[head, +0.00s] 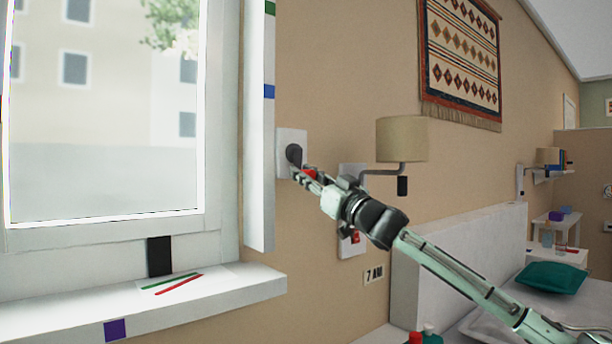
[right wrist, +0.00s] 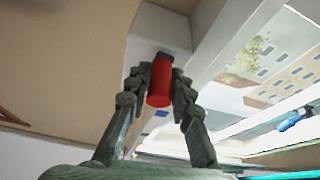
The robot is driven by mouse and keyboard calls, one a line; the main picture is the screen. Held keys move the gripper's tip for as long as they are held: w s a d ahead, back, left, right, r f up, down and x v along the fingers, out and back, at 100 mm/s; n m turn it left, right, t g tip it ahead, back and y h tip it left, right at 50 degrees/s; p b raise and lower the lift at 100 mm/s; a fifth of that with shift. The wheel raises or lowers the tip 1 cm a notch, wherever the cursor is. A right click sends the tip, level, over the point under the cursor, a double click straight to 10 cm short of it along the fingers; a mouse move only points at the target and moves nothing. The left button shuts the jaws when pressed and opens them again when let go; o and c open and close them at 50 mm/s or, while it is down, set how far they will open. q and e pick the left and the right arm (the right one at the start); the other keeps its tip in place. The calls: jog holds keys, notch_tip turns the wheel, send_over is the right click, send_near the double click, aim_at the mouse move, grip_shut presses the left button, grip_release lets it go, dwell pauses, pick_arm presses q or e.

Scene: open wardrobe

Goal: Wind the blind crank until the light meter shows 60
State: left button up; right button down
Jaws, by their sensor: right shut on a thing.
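The blind crank is on the wall right of the window, with a pale mounting plate (head: 285,143) and a dark hub (head: 294,154). Its red handle (head: 310,173) shows beside the hub. My right gripper (head: 308,180) is shut on this handle. In the right wrist view the red handle (right wrist: 160,88) sits between the two fingers of my right gripper (right wrist: 160,85). I see no readable number, so I cannot tell the light meter's value. No blind edge shows in the visible window (head: 105,110). My left gripper is not in view.
A wall lamp (head: 402,140) and a white switch plate (head: 352,245) with a red switch are close to my right arm. The white sill (head: 220,292) juts out below the window. A bed with a teal pillow (head: 552,277) stands at the right.

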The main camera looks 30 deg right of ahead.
jog(key=shift+a+m+h, duration=0.3)
jog(key=shift+m+h, duration=0.1)
jog(key=shift+m, duration=0.3)
jog(key=shift+a+r+m+h, duration=0.1)
jog(key=shift+a+m+h, duration=0.15)
jog(key=shift+m+h, duration=0.6)
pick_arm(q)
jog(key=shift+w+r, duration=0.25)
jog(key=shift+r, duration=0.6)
pick_arm(e)
jog(key=shift+m, duration=0.65)
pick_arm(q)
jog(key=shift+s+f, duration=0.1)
pick_arm(e)
jog(key=c, duration=1.3)
grip_release()
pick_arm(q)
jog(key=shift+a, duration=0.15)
pick_arm(e)
jog(key=shift+s, duration=0.1)
jog(key=v, duration=1.2)
